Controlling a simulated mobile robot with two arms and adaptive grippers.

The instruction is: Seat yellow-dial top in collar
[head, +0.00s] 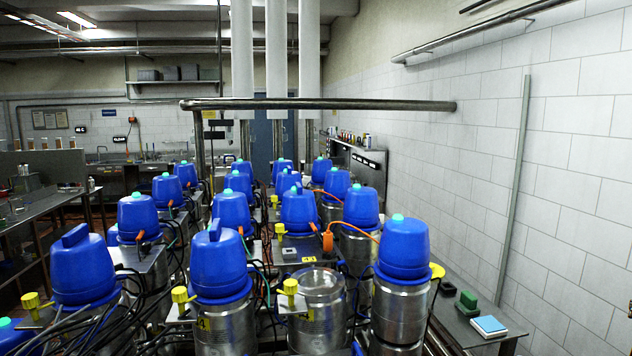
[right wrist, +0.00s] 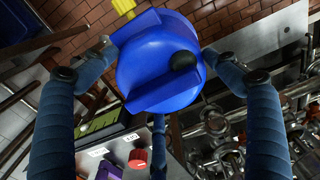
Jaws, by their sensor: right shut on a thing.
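In the right wrist view, my right gripper (right wrist: 160,62) has its dark blue-grey fingers closed around a blue top (right wrist: 150,55). The top has a raised ridge, a round black knob (right wrist: 184,61) and a yellow part (right wrist: 124,8) at its upper edge. In the head view, neither gripper shows. One silver canister (head: 318,305) at the front centre has no blue top and its upper rim is bare. I cannot tell whether this is the task's collar. A yellow piece (head: 437,270) sticks out beside a blue-topped canister at the right.
Several blue-topped canisters (head: 220,262) crowd the bench in rows, with loose cables among them. A horizontal metal pipe (head: 320,104) crosses above. A side shelf at right holds a green block (head: 468,299) and a pale-blue pad (head: 489,325). A red knob (right wrist: 137,158) shows below the held top.

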